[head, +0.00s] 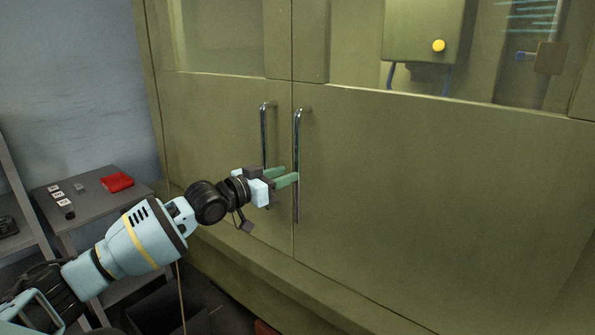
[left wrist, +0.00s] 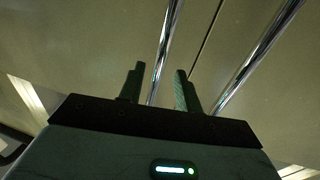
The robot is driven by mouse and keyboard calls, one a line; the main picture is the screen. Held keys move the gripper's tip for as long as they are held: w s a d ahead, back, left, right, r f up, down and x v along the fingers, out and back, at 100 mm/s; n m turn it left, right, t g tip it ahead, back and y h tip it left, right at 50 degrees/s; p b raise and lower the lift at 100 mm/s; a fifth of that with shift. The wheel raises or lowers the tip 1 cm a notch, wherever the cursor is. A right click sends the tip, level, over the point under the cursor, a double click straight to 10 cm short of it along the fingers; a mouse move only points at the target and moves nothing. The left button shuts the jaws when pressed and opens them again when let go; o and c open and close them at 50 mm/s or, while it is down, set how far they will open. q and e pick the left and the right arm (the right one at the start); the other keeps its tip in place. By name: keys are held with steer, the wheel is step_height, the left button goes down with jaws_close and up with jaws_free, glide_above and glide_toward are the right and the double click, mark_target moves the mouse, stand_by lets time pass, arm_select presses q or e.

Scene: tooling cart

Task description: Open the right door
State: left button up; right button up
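The right door (head: 420,190) is an olive cabinet panel and looks closed, level with the left door (head: 215,115). Its chrome bar handle (head: 298,140) stands upright beside the seam. My left gripper (head: 287,176) is at the middle of this handle, with its green fingertips reaching it. In the left wrist view a chrome bar (left wrist: 168,45) passes between the two spread fingers (left wrist: 160,82), with visible gaps beside it. It appears to be the right door's handle. Contact is not clear. My right gripper is out of view.
The left door's handle (head: 264,135) stands close beside, its lower part hidden by my gripper. It appears as the second bar (left wrist: 262,58) in the left wrist view. A grey side table (head: 95,205) with a red item (head: 117,183) stands left. The right door's front is clear.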

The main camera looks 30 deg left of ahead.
arm_select(q)
steer(key=shift+x, duration=2.5)
jaws_close()
